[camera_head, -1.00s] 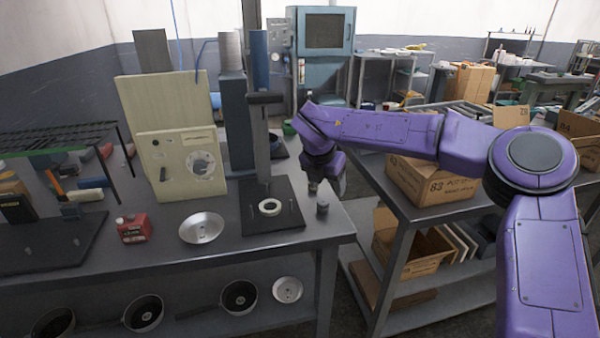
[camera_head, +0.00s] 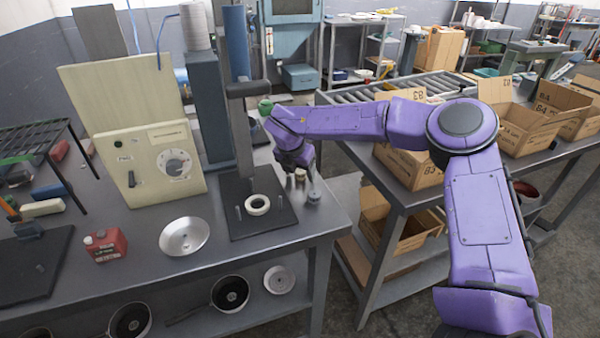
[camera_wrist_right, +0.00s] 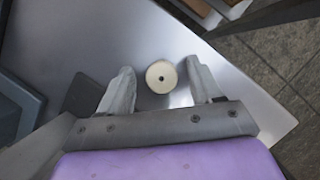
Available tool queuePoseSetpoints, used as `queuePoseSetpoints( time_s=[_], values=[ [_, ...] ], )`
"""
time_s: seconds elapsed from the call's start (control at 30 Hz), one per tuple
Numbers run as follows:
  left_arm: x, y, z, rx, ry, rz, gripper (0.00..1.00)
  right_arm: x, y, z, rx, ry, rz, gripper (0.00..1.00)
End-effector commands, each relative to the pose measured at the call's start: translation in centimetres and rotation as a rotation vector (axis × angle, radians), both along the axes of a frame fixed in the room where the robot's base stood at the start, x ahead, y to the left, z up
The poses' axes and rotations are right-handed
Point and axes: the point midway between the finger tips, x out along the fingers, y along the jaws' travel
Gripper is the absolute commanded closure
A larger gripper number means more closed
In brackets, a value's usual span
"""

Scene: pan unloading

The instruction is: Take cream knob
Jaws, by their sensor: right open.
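The cream knob (camera_wrist_right: 161,76) shows in the right wrist view as a round, pale disc with a small dark hole in its middle. It stands on the grey metal tabletop. My right gripper (camera_wrist_right: 159,86) is open, with one grey finger on each side of the knob and a visible gap to each. In the head view my right gripper (camera_head: 301,183) points down at the right end of the bench, where its fingers and the small things around it are hard to tell apart. My left gripper is not in view.
A black plate (camera_head: 238,223) with a cream ring (camera_head: 257,204) and a press column (camera_head: 240,135) stands left of the gripper. Further left are a metal lid (camera_head: 184,236), a red can (camera_head: 105,245) and a cream control panel (camera_head: 150,163). Cardboard boxes (camera_head: 412,168) stand on the right table.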

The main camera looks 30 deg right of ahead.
Motion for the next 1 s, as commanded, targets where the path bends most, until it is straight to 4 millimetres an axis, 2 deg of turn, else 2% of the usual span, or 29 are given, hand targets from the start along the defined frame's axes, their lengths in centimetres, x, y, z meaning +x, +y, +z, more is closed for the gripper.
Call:
queuePoseSetpoints(
  time_s=[0.1, 0.3, 0.67, 0.9, 0.93, 1.0],
  values=[
    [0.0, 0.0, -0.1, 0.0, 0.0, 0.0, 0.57, -0.1, -0.1, 0.0, 0.0, 0.0, -0.002, 0.35],
    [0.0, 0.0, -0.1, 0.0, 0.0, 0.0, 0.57, -0.1, -0.1, 0.0, 0.001, 0.001, -0.001, 0.97],
    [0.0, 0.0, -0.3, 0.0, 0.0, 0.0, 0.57, -0.1, 0.0, 0.3, 0.0, 0.0, -0.002, 0.98],
    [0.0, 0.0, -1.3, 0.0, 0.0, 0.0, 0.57, 0.0, 0.0, 3.2, 0.001, -0.003, -0.003, 0.98],
    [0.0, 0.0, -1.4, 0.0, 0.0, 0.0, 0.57, -0.1, 0.0, 3.6, 0.002, -0.003, -0.002, 0.98],
    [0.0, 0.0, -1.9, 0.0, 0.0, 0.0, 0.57, -1.6, 0.3, 3.3, 0.002, 0.001, 0.001, 0.98]
  ],
)
